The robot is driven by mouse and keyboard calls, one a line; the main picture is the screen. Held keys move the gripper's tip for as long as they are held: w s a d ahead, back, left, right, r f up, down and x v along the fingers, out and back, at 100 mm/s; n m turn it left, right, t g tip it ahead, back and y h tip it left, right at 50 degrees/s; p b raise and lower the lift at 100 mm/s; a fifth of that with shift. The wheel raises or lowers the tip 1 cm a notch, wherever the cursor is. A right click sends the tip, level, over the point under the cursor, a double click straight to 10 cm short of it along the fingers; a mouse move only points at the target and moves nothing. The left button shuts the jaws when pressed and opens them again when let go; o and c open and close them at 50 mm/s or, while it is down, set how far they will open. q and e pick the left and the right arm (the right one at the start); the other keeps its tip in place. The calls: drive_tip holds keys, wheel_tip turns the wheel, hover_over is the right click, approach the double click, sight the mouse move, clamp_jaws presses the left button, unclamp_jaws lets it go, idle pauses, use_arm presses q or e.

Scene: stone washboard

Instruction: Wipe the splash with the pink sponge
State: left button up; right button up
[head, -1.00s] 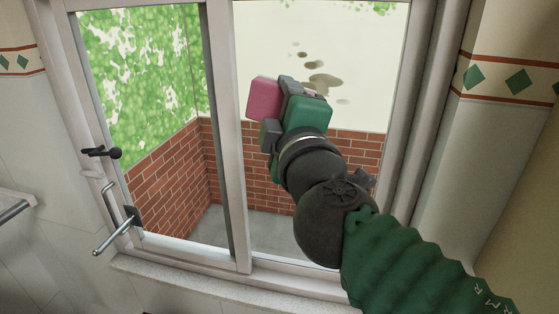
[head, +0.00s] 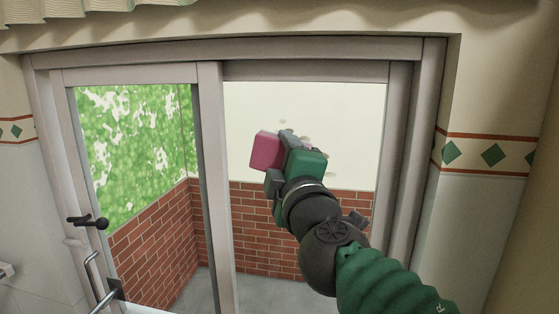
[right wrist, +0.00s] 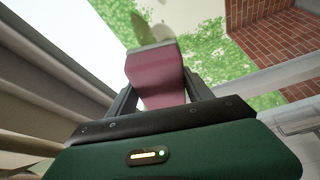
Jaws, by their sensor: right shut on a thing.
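The pink sponge (head: 266,150) is held in my right gripper (head: 284,158), in front of the right window pane. The right wrist view shows the sponge (right wrist: 156,76) squeezed between both fingers. The splash (head: 282,121) shows in the head view only as small, faint grey spots on the right pane, just above my gripper. Part of the spots is close behind the gripper and may be hidden by it. I cannot tell whether the sponge touches the glass. My left gripper is in neither view.
The window frame has a middle post (head: 214,180) left of my right arm and a thick right jamb (head: 398,150). A black handle (head: 90,221) and a metal bar handle (head: 104,288) stick out at the left. Brick wall (head: 255,215) shows behind the glass.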

drive_tip(key=shift+s, duration=0.1)
drive_tip(key=shift+a, duration=0.15)
drive_tip(key=shift+w+a, duration=0.1)
drive_tip(key=shift+w, duration=0.3)
drive_tip(key=shift+w+d, duration=0.3)
drive_tip(key=shift+w, duration=0.15)
